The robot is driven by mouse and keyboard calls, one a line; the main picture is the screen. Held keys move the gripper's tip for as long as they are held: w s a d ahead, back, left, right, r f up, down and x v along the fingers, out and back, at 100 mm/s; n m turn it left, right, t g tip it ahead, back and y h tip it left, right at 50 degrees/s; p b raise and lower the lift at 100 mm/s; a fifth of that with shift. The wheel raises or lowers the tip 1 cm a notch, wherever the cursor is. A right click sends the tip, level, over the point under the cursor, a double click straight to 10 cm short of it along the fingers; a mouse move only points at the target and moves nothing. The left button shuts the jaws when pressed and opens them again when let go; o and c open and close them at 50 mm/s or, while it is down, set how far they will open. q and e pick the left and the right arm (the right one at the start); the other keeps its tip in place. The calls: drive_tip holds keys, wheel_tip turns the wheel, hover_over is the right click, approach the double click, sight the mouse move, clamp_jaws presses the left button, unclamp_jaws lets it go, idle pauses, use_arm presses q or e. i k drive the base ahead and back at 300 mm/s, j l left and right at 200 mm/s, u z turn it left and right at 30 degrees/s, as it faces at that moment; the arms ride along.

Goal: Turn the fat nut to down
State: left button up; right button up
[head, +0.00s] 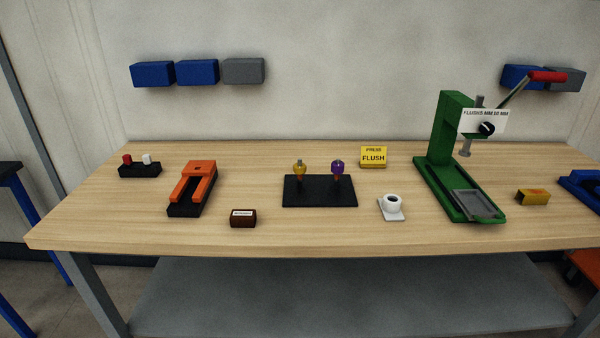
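No thing is labelled as the fat nut, and I cannot tell for sure which one it is. A thick white ring-like piece (391,202) sits on a small white plate (393,215), right of the table's middle. A black plate (320,203) in the middle bears two upright posts, one with a yellow piece (299,168) and one with a purple piece (337,167). A round black knob (487,128) is on the white sign (470,122) of the green press (441,155). Neither of my grippers is in view.
On the wooden table (250,160) stand an orange and black device (190,186), a dark block with red and white pieces (140,170), a brown labelled block (243,218), a yellow "PRESS FLUSH" block (373,158) and a yellow block (532,197). The table's front left is clear.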

sight(298, 170)
drive_tip(key=l+u, duration=0.3)
drive_tip(key=l, duration=0.15)
drive_tip(key=k+l+u, duration=0.25)
drive_tip(key=l, duration=0.15)
drive_tip(key=l+u, duration=0.3)
drive_tip(key=l, duration=0.1)
